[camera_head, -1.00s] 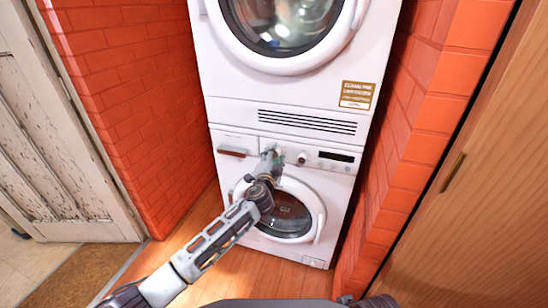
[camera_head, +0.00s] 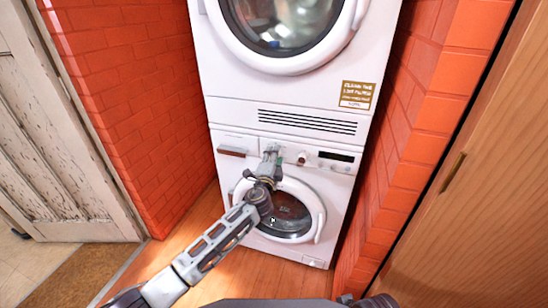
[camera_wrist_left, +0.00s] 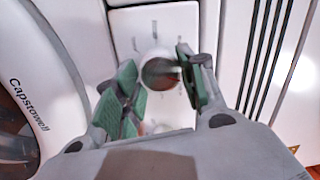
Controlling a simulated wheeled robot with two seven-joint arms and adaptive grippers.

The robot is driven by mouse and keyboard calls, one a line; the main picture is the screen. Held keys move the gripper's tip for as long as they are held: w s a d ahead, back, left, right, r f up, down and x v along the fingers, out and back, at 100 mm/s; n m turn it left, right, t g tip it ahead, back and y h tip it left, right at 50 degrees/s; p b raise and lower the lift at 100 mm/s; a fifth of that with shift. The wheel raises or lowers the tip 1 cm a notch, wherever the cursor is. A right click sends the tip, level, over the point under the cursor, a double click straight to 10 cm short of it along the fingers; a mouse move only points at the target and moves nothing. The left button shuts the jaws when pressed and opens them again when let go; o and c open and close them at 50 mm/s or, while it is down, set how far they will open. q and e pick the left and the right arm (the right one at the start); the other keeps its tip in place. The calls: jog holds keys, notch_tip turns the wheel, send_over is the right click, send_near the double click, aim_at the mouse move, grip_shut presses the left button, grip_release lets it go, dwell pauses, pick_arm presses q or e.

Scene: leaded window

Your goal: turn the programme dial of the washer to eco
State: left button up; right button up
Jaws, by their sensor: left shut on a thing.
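The washer (camera_head: 255,222) is the lower white machine of a stack. Its programme dial (camera_head: 302,158) is a small round knob on the front panel, left of a dark display. In the left wrist view the dial (camera_wrist_left: 160,70) shows a white rim and a reddish-brown middle, with small marks around it too blurred to read. My left gripper (camera_head: 284,157) reaches it from the left in the head view. The dial's setting cannot be read. My right gripper is not in view.
A second white machine (camera_head: 225,70) stands on top, above a vent grille (camera_head: 307,123). The washer's round door (camera_head: 312,205) is below the panel. Orange brick walls (camera_head: 130,95) stand close on both sides. A wooden door (camera_head: 470,210) is at right.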

pick_arm(q)
jog(key=m, duration=0.5)
jog(key=m+h+p, duration=0.1)
jog(key=m, duration=0.3)
jog(key=m+h+p, duration=0.1)
jog(key=m, duration=0.4)
jog(key=shift+a+f+m, duration=0.15)
jog(key=shift+f+m, duration=0.15)
jog(key=shift+f, duration=0.05)
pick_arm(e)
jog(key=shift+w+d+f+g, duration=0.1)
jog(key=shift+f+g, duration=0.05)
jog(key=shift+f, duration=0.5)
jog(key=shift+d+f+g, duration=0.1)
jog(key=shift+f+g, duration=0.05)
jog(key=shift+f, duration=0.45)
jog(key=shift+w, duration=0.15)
pick_arm(q)
jog(key=o, duration=0.8)
jog(key=shift+o, duration=1)
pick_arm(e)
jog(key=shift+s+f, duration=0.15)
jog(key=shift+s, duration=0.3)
pick_arm(q)
jog(key=shift+r, duration=0.1)
